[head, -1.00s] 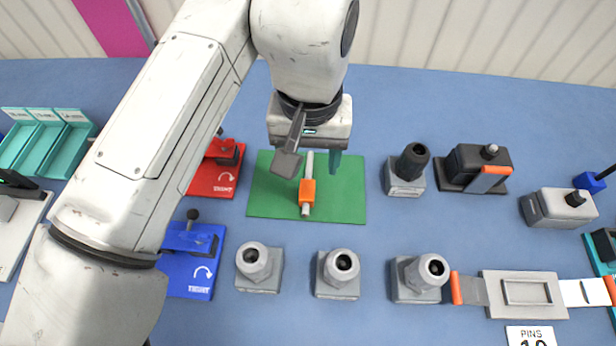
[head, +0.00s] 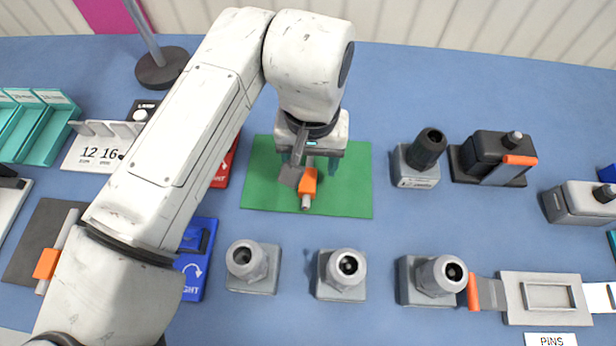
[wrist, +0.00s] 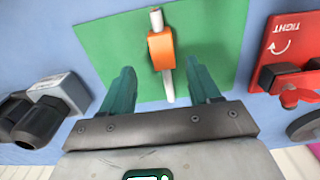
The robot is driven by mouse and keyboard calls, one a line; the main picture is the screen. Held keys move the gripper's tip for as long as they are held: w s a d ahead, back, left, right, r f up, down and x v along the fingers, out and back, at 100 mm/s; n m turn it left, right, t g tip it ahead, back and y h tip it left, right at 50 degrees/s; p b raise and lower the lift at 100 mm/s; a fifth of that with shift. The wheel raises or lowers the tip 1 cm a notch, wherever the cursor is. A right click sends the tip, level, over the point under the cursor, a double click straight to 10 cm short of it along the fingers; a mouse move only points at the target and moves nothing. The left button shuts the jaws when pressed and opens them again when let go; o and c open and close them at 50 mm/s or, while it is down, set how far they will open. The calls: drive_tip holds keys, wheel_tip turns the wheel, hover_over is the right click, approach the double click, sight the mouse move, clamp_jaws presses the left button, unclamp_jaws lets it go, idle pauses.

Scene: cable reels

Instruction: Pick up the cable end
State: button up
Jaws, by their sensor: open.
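The cable end, a short pale grey length with an orange sleeve (head: 308,182), lies on a green mat (head: 345,200). In the wrist view the orange sleeve (wrist: 161,48) and mat (wrist: 105,45) show ahead of the jaws. My gripper (head: 312,168) hangs over the back part of the mat. Its two teal fingers are open in the wrist view (wrist: 159,70), one on each side of the cable's line, with nothing held. The orange sleeve appears a little beyond the fingertips. The cable's back part is hidden by the gripper in the head view.
Several grey cable glands (head: 343,268) stand in front of the mat, and another with a black cap (head: 420,158) is to its right. A red clamp (wrist: 290,55) and blue clamp (head: 196,262) stand left of the mat in the head view. Blue table surface is free behind the mat.

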sight(308, 178)
drive_tip(key=f, duration=0.5)
drive_tip(key=shift+s+a+p, duration=0.15)
drive_tip(key=shift+a+p, duration=0.05)
drive_tip(key=shift+p, duration=0.15)
clamp_jaws()
